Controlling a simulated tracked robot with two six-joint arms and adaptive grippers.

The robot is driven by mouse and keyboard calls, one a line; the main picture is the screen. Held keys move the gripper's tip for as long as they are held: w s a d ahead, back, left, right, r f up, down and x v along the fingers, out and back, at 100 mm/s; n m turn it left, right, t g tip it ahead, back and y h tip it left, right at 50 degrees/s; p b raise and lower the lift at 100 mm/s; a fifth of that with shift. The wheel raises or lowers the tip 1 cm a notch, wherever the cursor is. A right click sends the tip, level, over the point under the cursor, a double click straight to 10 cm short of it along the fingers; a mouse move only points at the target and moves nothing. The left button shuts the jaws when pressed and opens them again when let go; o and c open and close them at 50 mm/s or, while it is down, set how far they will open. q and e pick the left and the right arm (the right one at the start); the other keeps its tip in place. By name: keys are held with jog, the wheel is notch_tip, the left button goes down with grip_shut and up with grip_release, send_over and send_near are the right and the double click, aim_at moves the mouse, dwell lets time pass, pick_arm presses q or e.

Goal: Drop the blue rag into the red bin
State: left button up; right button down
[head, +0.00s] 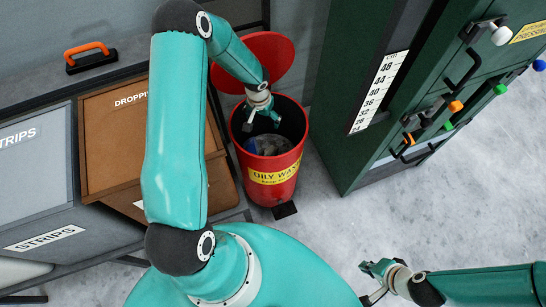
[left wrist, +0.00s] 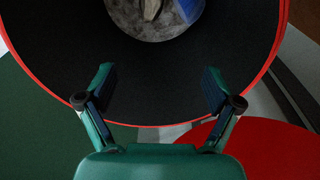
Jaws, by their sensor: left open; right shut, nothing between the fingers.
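The red bin (head: 286,186) with a yellow "OILY WASTE" label stands on the floor at the middle of the head view; its round red lid (head: 280,50) is tipped up behind it. My left gripper (head: 262,118) is open and empty at the bin's mouth; it also shows in the left wrist view (left wrist: 158,85), fingers apart over the dark inside wall. A blue piece (head: 251,146), apparently the blue rag, lies inside among grey material; it is partly visible in the left wrist view (left wrist: 188,9). My right gripper (head: 370,268) is shut and empty, low at right.
A green machine cabinet (head: 365,165) with a scale and coloured knobs stands right of the bin. Brown (head: 120,145) and grey (head: 35,165) bins labelled "DROPPINGS" (partly hidden) and "STRIPS" stand left. The grey floor between bin and right arm is clear.

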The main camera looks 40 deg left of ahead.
pick_arm(q)
notch_tip(320, 180, up, 12)
jog(key=s, duration=0.1)
jog(key=shift+s+d+f, duration=0.15)
jog(key=shift+d, duration=0.1)
dwell(0.5)
